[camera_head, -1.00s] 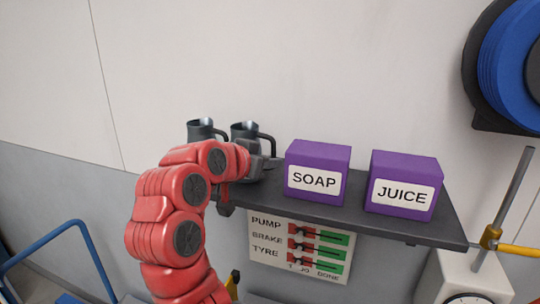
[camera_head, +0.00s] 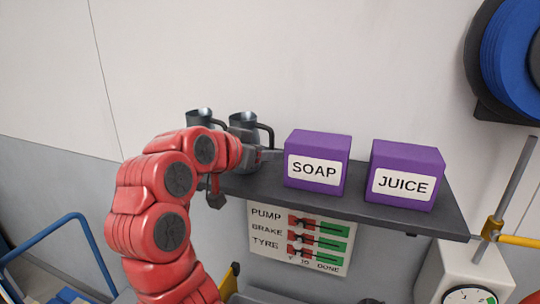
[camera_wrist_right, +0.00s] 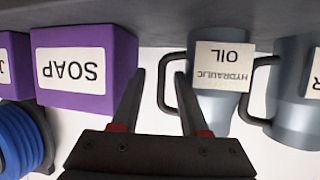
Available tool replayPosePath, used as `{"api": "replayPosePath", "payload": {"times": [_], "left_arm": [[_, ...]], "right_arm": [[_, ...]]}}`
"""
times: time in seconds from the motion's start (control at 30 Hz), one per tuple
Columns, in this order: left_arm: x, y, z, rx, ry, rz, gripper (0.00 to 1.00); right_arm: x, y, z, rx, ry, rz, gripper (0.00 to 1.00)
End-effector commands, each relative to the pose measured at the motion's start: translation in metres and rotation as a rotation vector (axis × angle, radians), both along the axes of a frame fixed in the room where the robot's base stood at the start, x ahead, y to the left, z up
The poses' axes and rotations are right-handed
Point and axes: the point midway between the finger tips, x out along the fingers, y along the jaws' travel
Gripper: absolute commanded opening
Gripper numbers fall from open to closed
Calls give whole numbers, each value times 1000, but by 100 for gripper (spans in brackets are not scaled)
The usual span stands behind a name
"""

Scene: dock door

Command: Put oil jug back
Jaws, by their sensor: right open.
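The oil jug (camera_head: 243,122), grey with a dark handle, stands upright on the dark shelf (camera_head: 390,216), left of the SOAP box. In the right wrist view, which is upside down, its label reads HYDRAULIC OIL (camera_wrist_right: 222,66). A second similar jug (camera_head: 200,118) stands left of it; its label is cut off in the wrist view (camera_wrist_right: 300,95). My right gripper (camera_head: 272,155) is open between the oil jug and the SOAP box. Its fingers (camera_wrist_right: 158,85) point at the shelf side, with the oil jug's handle between or just beside them. My left gripper is out of view.
Purple boxes marked SOAP (camera_head: 317,162) and JUICE (camera_head: 405,175) stand on the shelf to the right. A PUMP, BRAKE, TYRE board (camera_head: 300,236) hangs below. A blue hose reel (camera_head: 515,62) is at upper right, a dial scale (camera_head: 465,275) at lower right.

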Motion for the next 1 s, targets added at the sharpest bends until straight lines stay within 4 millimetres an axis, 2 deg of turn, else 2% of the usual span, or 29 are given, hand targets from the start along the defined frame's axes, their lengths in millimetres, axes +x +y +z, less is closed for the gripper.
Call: {"api": "replayPosePath", "payload": {"times": [0.03,0.1,0.4,0.57,0.87,1.0], "left_arm": [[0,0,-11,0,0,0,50],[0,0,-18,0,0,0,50],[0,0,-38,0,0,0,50],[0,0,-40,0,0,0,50],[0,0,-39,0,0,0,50],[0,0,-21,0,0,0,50]], "right_arm": [[-9,8,0,4,-3,4,44],[-22,17,7,4,-5,5,44],[-65,46,30,2,-2,3,44],[-73,51,36,0,-2,1,44],[-74,51,37,0,-2,1,44],[-74,51,56,0,-2,1,44]]}}
